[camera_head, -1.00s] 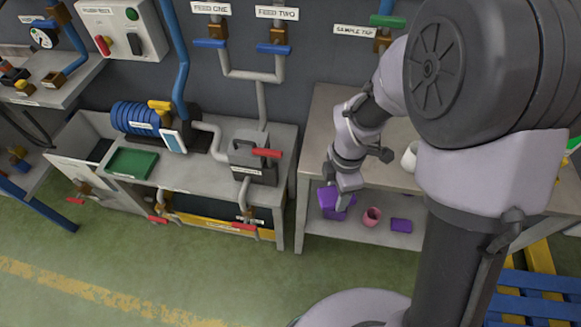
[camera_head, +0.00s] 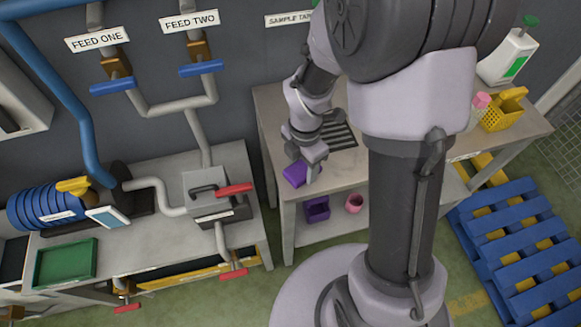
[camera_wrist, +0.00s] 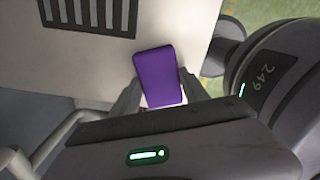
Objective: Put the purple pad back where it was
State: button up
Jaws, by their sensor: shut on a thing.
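My gripper (camera_head: 308,160) is shut on the purple pad (camera_head: 295,173) near the front left corner of the right-hand bench (camera_head: 345,180). The wrist view shows the purple pad (camera_wrist: 158,76) between my fingers, with the pale bench top and its dark slotted grille (camera_wrist: 88,14) beyond it. I cannot tell whether the pad touches the bench. On the lower shelf below are a purple open box (camera_head: 317,209) and a pink cup (camera_head: 354,203). My column hides the shelf right of the cup.
The left bench (camera_head: 150,235) carries blue rings (camera_head: 45,205), a green tray (camera_head: 65,262) and a grey valve block with a red handle (camera_head: 235,189). A yellow basket (camera_head: 503,115) and a white bottle (camera_head: 508,55) stand at right. Blue pallets (camera_head: 515,235) lie on the floor.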

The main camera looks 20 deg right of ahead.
jog(key=shift+s+r, duration=0.1)
jog(key=shift+s, duration=0.1)
jog(key=shift+d, duration=0.25)
jog(key=o, duration=1.6)
notch_tip(320, 180, up, 12)
jog(key=p, duration=0.6)
notch_tip(320, 180, up, 4)
jog(key=m, duration=0.4)
send_over(305, 168)
jog(key=s, duration=0.1)
jog(key=s+a+r+m+t, duration=0.1)
jog(key=s+r+m+t, duration=0.1)
jog(key=s+r+m, duration=0.2)
jog(key=s+a+r+m+t+y, duration=0.1)
jog(key=s+r+m, duration=0.3)
jog(key=m, duration=0.7)
jog(key=s+a+r+m+t+y, duration=0.1)
jog(key=s+a+r+m+t, duration=0.1)
jog(key=s+r+m, duration=0.2)
jog(key=shift+s+a+r+m+t, duration=0.1)
jog(key=shift+m+t, duration=0.1)
jog(key=shift+m, duration=0.75)
jog(key=shift+r+m+t, duration=0.1)
jog(key=shift+m+t, duration=0.1)
jog(key=shift+m, duration=0.75)
